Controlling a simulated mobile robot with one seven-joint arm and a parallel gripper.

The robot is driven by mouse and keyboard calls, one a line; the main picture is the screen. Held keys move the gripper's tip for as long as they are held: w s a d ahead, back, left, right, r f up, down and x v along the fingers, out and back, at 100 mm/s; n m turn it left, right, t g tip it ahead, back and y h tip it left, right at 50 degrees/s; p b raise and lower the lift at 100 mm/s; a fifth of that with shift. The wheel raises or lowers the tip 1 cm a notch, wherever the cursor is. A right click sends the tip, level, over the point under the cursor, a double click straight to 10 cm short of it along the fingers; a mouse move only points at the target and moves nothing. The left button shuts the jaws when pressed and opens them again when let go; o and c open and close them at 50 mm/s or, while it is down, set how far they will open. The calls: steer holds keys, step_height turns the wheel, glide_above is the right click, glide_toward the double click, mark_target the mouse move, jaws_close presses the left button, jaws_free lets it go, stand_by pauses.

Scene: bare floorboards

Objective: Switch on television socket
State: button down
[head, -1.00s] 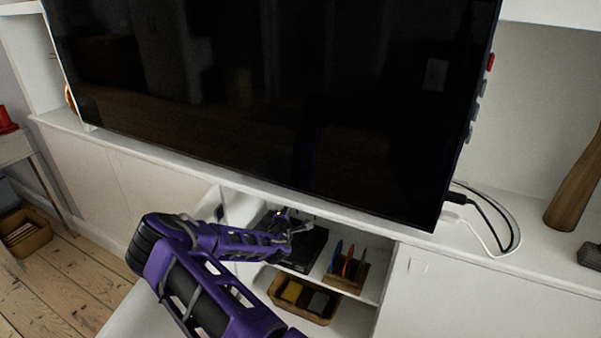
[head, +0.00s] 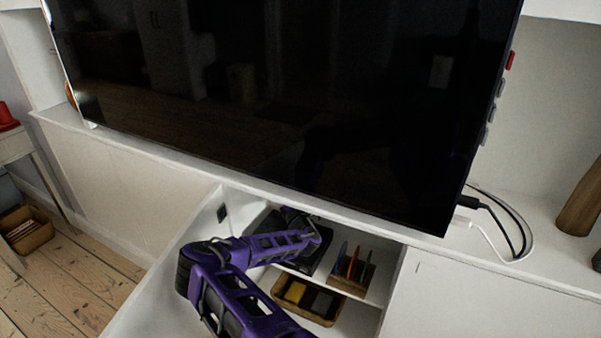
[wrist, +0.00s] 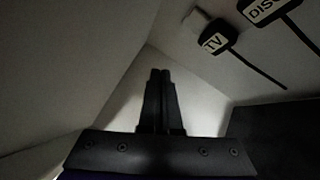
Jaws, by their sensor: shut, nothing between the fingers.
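A plug labelled "TV" (wrist: 213,42) sits at a pale socket (wrist: 195,21) in the dim cabinet interior, upper right in the wrist view. A second plug labelled "DISC", its label cut off by the frame, (wrist: 268,9) is further right. My gripper (wrist: 160,74) is shut and empty, its fingertips left of and below the TV plug, apart from it in the picture. I cannot make out a switch. In the head view my arm reaches into the open cabinet (head: 372,312), and the fingertips are hidden there. The television (head: 290,100) stands above with a dark screen.
A black box (head: 318,262) lies on the cabinet shelf beside a rack of coloured discs (head: 352,268). A basket (head: 307,300) is below. The white cabinet door (head: 165,285) stands open at left. Cables (head: 505,225) run behind the television.

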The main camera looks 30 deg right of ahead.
steer(key=w+d+f+b, duration=0.1)
steer(key=w+d+b, duration=0.2)
steer(key=d, duration=0.4)
steer(key=shift+w+d, duration=0.25)
steer(key=shift+w, duration=0.4)
steer(key=shift+f, duration=0.15)
stand_by(1.4)
steer(key=shift+w+d, duration=0.2)
steer(key=shift+d, duration=0.15)
steer(key=shift+w+d+f, duration=0.1)
steer(key=shift+w+d, duration=0.05)
steer(key=shift+d, duration=0.1)
stand_by(0.6)
steer(key=shift+a, duration=0.15)
steer(key=shift+s+a+p, duration=0.3)
steer(key=shift+s+a, duration=0.05)
steer(key=shift+a, duration=0.15)
